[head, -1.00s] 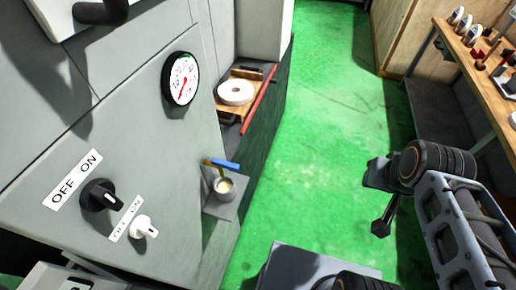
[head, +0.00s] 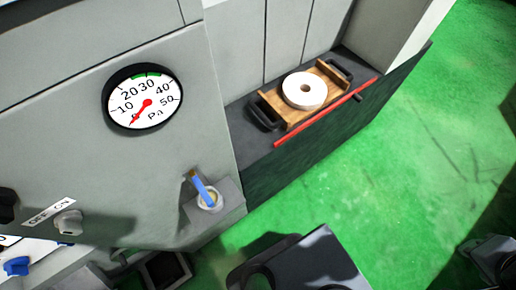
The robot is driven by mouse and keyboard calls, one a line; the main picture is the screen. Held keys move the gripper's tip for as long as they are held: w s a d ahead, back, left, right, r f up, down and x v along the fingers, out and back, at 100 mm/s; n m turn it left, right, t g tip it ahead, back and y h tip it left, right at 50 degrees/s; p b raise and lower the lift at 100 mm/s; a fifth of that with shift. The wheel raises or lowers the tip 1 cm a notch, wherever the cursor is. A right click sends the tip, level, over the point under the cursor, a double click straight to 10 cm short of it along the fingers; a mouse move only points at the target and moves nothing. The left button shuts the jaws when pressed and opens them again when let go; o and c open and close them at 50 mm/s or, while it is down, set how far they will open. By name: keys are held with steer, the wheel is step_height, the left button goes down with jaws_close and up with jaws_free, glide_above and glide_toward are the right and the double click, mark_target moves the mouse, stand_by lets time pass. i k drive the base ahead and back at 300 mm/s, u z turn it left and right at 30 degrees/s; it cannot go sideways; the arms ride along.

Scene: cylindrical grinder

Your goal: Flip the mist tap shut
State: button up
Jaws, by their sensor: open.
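Part of my gripper (head: 490,262) shows dark at the lower right edge. It is open, far to the right of the tap and not touching it; the rest of it is cut off.
A pressure gauge (head: 143,99) reads near zero. A white grinding wheel (head: 304,91) lies on a wooden tray beside a red rod (head: 325,111). A pale switch knob (head: 68,222) and a blue knob (head: 17,266) are at lower left. Green floor (head: 425,140) is clear at right.

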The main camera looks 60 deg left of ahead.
mark_target(207, 198)
steer(key=i, duration=0.75)
steer(key=u, duration=4.25)
steer(key=k, duration=0.5)
steer(key=u, duration=0.95)
steer(key=i, duration=0.6)
steer(key=z, duration=0.7)
